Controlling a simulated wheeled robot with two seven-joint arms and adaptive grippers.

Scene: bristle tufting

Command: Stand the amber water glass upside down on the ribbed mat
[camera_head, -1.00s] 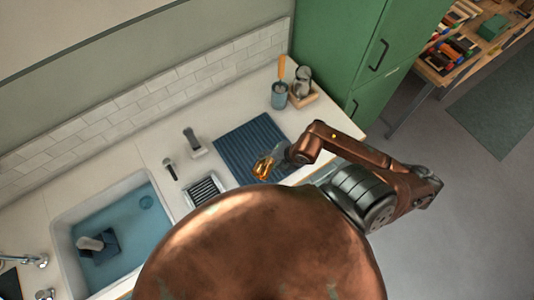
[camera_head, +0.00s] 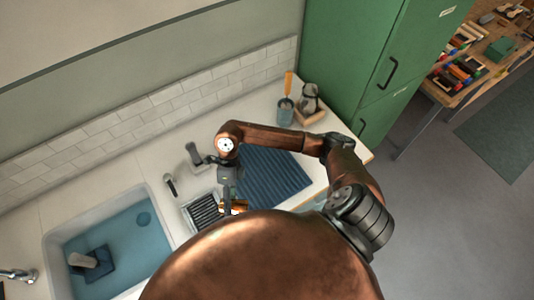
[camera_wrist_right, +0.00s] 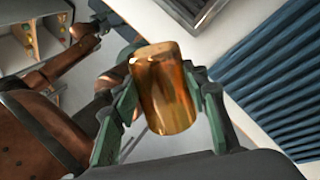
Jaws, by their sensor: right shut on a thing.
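The amber water glass (camera_wrist_right: 166,92) is held between the green fingers of my right gripper (camera_wrist_right: 163,84) in the right wrist view. In the head view only a small orange part of the glass (camera_head: 240,205) shows beside my right gripper (camera_head: 229,203), near the counter's front; my copper body hides what lies below. I cannot tell which end of the glass is the mouth. The blue ribbed mat (camera_head: 273,175) lies flat and bare on the counter, right of the gripper. It also shows at the right of the wrist view (camera_wrist_right: 278,75).
A slotted drain rack (camera_head: 202,212) lies between the mat and the blue-watered sink (camera_head: 125,240). A dark brush (camera_head: 171,185) and a grey tap-like fitting (camera_head: 194,155) are behind it. A blue cup (camera_head: 285,112) and wooden caddy (camera_head: 309,113) stand at the back right.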

